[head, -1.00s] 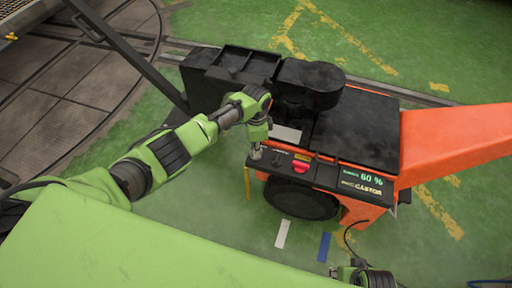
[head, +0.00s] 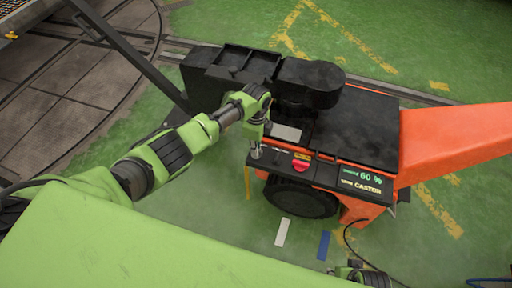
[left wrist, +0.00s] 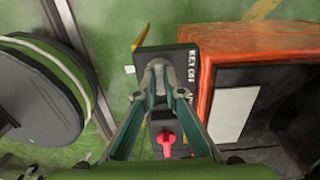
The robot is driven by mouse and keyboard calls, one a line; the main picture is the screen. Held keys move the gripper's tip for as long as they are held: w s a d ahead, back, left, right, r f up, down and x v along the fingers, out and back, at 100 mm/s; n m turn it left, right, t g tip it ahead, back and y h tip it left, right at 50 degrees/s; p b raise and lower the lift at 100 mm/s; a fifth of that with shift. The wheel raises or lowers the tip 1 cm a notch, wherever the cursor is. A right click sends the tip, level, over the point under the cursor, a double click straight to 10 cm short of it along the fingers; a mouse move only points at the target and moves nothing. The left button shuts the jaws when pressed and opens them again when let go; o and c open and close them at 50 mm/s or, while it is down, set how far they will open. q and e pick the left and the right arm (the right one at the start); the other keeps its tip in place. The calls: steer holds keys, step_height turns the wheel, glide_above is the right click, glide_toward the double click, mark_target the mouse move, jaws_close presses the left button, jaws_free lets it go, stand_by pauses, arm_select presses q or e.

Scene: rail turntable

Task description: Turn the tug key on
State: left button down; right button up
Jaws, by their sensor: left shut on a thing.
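The tug (head: 362,125) is an orange and black vehicle. Its black control panel (head: 325,172) faces my side and carries a red knob (head: 301,166) and a display reading 60 %. My left gripper (head: 256,153) is at the panel's left end, left of the red knob, pointing down. In the left wrist view its fingers (left wrist: 164,68) are close together over the panel (left wrist: 182,56), beside lettering that reads KEY OFF. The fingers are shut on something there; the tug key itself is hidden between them. The red knob (left wrist: 166,138) shows below the fingertips.
A round turntable deck (head: 75,85) with rails lies at the upper left, with a dark slanted bar in front. White and blue marks (head: 282,232) lie in front of the tug.

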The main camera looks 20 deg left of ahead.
arm_select(q)
steer(key=c, duration=2.1)
jaws_free()
steer(key=shift+c, duration=0.2)
step_height(320, 180, up, 12)
steer(key=shift+d, duration=0.1)
